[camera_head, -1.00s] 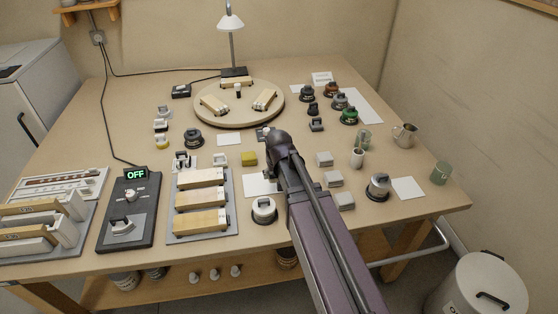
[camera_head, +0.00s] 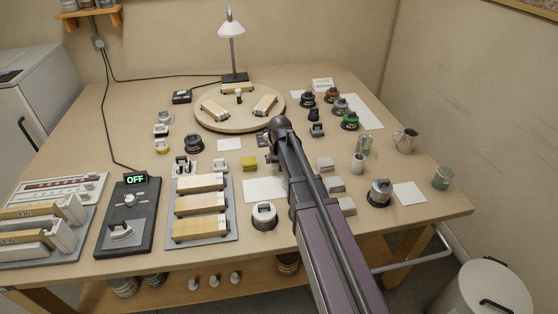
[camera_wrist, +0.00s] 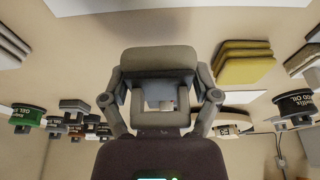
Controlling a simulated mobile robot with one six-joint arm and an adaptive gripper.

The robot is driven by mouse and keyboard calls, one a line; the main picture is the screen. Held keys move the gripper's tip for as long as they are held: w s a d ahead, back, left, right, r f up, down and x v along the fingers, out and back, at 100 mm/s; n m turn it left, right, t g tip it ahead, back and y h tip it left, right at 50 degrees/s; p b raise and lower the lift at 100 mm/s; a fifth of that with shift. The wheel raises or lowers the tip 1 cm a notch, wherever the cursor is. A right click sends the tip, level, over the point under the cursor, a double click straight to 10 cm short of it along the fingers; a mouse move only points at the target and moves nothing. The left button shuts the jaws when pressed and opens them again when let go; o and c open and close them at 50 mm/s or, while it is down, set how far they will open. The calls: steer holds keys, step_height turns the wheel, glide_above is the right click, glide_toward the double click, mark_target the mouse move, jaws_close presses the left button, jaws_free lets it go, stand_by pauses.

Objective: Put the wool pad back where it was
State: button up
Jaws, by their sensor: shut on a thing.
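In the head view, my arm hides most of the gripper. A small dark grey piece (camera_head: 263,140) shows just left of the arm's end, near the turntable's front edge. The wrist view shows table surface beyond the held pad, and I cannot tell how high it is held.
A round turntable (camera_head: 205,122) with wooden blocks lies behind. A yellow pad stack (camera_head: 249,163), a white card (camera_head: 264,196) and a round weight (camera_head: 264,215) are near my arm. Lidded tins (camera_head: 349,121) are farther back.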

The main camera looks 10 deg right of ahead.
mark_target(277, 159)
steer(key=w, duration=0.3)
steer(key=w+d, duration=0.1)
steer(key=shift+w+f, duration=0.2)
steer(key=shift+w, duration=0.15)
steer(key=shift+f+b, duration=1.8)
steer(key=shift+b, duration=0.15)
steer(key=shift+f, duration=0.15)
steer(key=o, duration=0.8)
steer(key=shift+o, duration=0.2)
steer(key=shift+r, duration=0.3)
steer(key=p+v, duration=1.1)
steer(key=shift+s+r+p, duration=0.25)
steer(key=shift+r+p, duration=0.05)
steer(key=shift+r, duration=0.05)
